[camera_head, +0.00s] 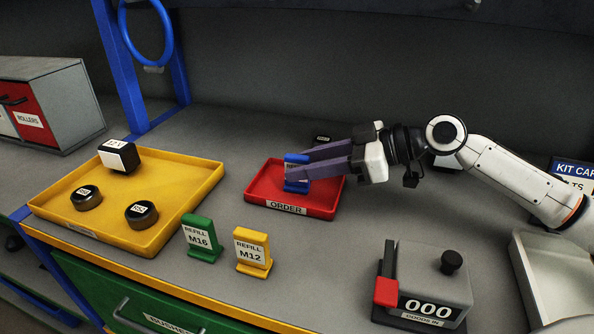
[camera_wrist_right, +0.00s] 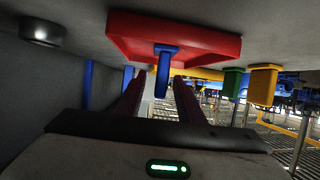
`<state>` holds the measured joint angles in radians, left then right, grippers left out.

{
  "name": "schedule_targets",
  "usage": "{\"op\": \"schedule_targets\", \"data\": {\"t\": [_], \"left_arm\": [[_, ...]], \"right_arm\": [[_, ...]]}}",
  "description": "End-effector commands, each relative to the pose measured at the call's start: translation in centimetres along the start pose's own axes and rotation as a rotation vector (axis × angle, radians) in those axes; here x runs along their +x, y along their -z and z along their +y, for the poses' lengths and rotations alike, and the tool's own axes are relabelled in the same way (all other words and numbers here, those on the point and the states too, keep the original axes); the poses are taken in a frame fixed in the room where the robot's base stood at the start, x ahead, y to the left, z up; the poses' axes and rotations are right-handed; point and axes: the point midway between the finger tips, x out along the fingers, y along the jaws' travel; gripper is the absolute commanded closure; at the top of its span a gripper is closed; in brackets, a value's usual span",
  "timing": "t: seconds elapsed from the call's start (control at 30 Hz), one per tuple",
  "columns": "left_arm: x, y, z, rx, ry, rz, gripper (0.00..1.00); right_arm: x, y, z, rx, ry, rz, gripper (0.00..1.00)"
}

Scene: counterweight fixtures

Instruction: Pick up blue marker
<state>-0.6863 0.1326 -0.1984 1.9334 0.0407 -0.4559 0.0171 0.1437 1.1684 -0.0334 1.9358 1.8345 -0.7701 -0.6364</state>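The blue marker (camera_head: 296,186) stands upright in the red ORDER tray (camera_head: 325,212). My right gripper (camera_head: 297,173) reaches in from the right with its purple fingers at the marker's middle, which they partly hide in the head view. In the right wrist view the marker (camera_wrist_right: 163,70) shows between the fingertips (camera_wrist_right: 160,82), with a gap visible at its left side, so the gripper looks open around it. The red tray also shows there (camera_wrist_right: 200,42). My left gripper is not in view.
A yellow tray (camera_head: 200,190) with several dark pieces is at left. A green M16 marker (camera_head: 202,238) and a yellow M12 marker (camera_head: 253,251) stand in front. A grey counter box (camera_head: 440,275) is at front right; a blue post and ring (camera_head: 150,60) rise at back left.

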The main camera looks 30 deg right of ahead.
Motion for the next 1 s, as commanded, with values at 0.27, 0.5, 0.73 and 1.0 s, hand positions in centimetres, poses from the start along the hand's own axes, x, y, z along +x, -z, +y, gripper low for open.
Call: {"op": "schedule_targets", "data": {"t": [0.27,0.5,0.73,1.0], "left_arm": [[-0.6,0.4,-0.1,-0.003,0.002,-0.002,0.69],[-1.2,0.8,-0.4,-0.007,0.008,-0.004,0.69],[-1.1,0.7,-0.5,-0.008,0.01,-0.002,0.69],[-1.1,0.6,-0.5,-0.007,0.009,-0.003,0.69]], "right_arm": [[1.6,0.6,-0.1,0.0,0.001,0.002,0.66],[4.8,0.7,-0.2,0.003,0.001,0.002,0.66],[5.5,0.4,-0.2,0.001,-0.001,-0.002,0.66],[5.4,0.4,-0.2,0.001,-0.001,-0.002,0.94]]}}
